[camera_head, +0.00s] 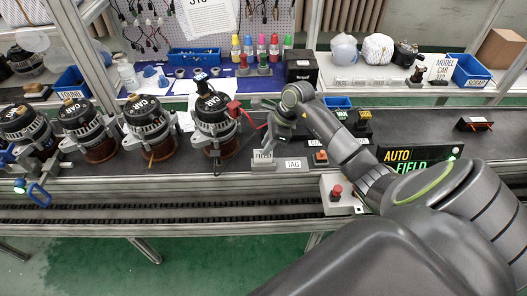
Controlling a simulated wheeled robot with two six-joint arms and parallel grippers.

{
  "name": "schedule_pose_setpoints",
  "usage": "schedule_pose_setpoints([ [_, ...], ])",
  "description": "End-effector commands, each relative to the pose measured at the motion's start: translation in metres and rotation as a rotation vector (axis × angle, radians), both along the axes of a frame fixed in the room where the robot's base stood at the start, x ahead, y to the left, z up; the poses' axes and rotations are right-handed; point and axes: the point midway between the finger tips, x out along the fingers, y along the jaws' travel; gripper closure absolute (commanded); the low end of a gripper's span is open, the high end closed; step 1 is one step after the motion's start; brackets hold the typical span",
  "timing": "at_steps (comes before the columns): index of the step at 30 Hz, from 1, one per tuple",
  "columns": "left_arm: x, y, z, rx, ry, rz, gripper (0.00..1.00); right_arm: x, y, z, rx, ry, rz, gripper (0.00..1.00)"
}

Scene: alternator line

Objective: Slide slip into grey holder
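A small grey holder (264,163) stands near the front edge of the dark bench. A white slip (263,155) that seems to read FIELD shows upright at it; I cannot tell whether it sits inside or just above. A white TAG label (293,163) is beside it on the right. My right gripper (268,142) points down right over the slip and holder. Its fingers are too small and dark to tell whether they are open or closed on the slip. My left gripper is not in view.
Several alternators (146,118) stand in a row at left; the nearest has a red clip (234,108) and cable. A blue clamp (38,190) is far left. A red button box (337,192) and an AUTO FIELD sign (408,160) are at right, by my arm.

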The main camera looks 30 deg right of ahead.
Motion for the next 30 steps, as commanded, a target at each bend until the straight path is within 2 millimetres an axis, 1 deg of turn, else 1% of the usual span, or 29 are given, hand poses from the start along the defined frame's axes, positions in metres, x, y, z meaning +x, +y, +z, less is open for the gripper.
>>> schedule_pose_setpoints([
  [1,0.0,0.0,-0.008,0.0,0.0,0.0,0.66,-0.002,-0.006,0.009,-0.008,-0.006,0.002,0.77],
  [6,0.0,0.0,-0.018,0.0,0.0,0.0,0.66,-0.009,-0.017,0.042,-0.006,-0.004,0.001,0.77],
  [12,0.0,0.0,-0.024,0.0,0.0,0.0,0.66,-0.014,-0.025,0.067,-0.003,-0.002,0.001,0.77],
  [18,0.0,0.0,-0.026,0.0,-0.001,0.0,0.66,-0.017,-0.027,0.077,-0.001,-0.001,0.001,0.77],
  [30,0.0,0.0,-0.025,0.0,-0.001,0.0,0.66,-0.017,-0.027,0.078,0.0,0.0,0.0,0.77],
])
